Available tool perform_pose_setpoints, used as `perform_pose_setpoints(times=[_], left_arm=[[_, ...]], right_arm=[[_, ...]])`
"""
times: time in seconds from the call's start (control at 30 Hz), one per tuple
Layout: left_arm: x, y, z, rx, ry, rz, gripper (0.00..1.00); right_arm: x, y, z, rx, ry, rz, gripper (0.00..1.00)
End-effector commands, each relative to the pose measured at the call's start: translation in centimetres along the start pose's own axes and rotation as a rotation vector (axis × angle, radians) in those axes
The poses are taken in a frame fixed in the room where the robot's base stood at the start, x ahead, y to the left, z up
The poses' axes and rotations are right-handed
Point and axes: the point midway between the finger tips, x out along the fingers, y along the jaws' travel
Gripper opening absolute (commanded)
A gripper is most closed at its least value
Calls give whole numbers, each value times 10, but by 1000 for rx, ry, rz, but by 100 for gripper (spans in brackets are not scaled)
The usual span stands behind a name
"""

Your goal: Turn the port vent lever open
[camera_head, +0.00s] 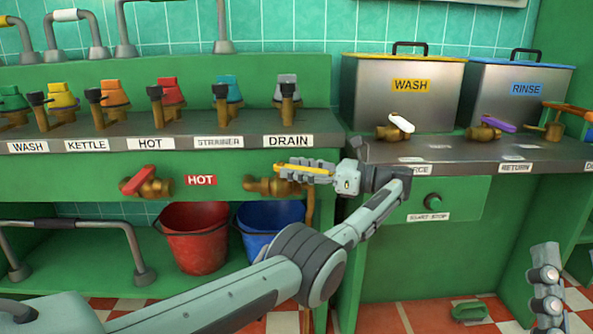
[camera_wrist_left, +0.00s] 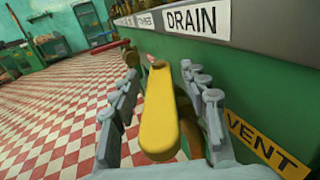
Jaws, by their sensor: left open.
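The yellow vent lever (camera_wrist_left: 160,115) lies between the two grey fingers of my left gripper (camera_wrist_left: 160,75) in the left wrist view. A yellow VENT label (camera_wrist_left: 260,148) is beside it on the green panel.
A red-handled HOT valve (camera_head: 146,181) is to the left on the same panel. Red (camera_head: 195,236) and blue (camera_head: 268,221) buckets stand below. The counter edge (camera_head: 180,146) runs just above my left gripper. WASH (camera_head: 385,100) and RINSE (camera_head: 520,105) tanks stand at right.

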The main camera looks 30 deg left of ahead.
Motion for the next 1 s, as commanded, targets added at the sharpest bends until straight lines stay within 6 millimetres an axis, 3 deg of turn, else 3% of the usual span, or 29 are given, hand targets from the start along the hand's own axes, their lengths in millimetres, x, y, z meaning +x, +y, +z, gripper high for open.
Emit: perform_pose_setpoints(times=[0.5,0.67,0.93,1.0], left_arm=[[1,0,85,-2,0,1,45],[1,0,96,0,0,2,45],[0,0,98,1,0,2,45],[0,0,97,1,0,1,36]], right_arm=[[0,0,0,-1,0,0,40],[0,0,0,-1,0,0,40],[0,0,0,-1,0,0,40],[0,0,0,-1,0,0,40]])
